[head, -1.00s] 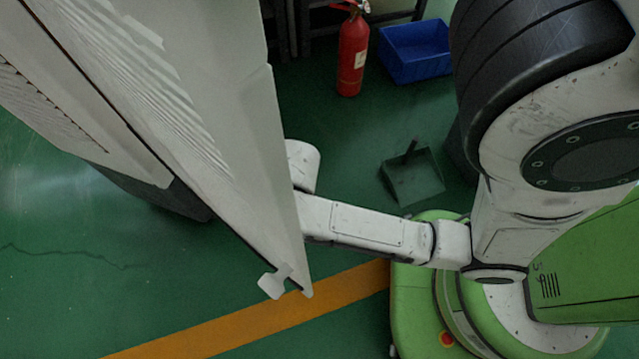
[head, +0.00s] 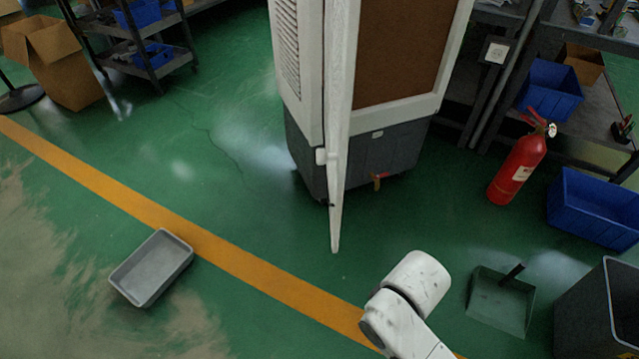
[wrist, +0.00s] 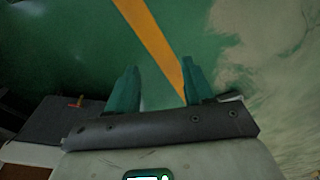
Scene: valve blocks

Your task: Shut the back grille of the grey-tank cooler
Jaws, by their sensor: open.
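The cooler has a white body, a brown back pad (head: 398,52) and a dark grey tank (head: 375,150) with a small orange tap. Its back grille (head: 341,110) stands swung open and shows nearly edge-on in the head view, its lower corner hanging over the floor. The brown pad is exposed to its right. My gripper (wrist: 160,84) shows in the wrist view with its two teal fingers apart and nothing between them. The grey tank shows in the wrist view too (wrist: 50,120), left of the fingers. The head view shows part of my white arm, right of the grille's lower end; the fingers are out of it.
A red fire extinguisher (head: 518,170), blue crates (head: 595,208), a dustpan (head: 501,298) and a dark bin (head: 597,310) stand at the right. A grey tray (head: 152,267) lies on the floor at left. The floor left of the cooler is mostly clear.

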